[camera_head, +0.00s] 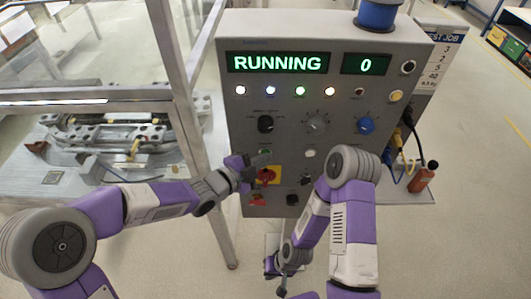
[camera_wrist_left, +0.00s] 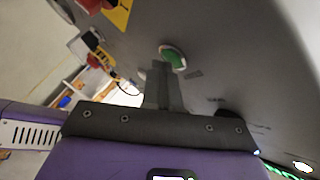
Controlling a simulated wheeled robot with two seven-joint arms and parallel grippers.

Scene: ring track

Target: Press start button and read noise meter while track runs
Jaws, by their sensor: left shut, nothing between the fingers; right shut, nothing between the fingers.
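The grey control panel (camera_head: 340,115) shows "RUNNING" on its wide display (camera_head: 278,63) and "0" on its small display (camera_head: 366,64). The green start button (camera_wrist_left: 174,58) shows in the left wrist view. My left gripper (camera_head: 246,163) is shut and empty at the panel's lower left. Its fingertips (camera_wrist_left: 163,68) overlap the edge of the button in the left wrist view; I cannot tell whether they touch it. My right gripper (camera_head: 283,284) is shut and empty, low in front of the panel. An orange handheld device with a black round tip (camera_head: 424,176), possibly the noise meter, is at the right.
Knobs and lit lamps cover the panel. A ring track (camera_head: 125,130) lies behind a framed clear guard at left. A blue beacon (camera_head: 377,14) tops the panel. Cables hang at its right side.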

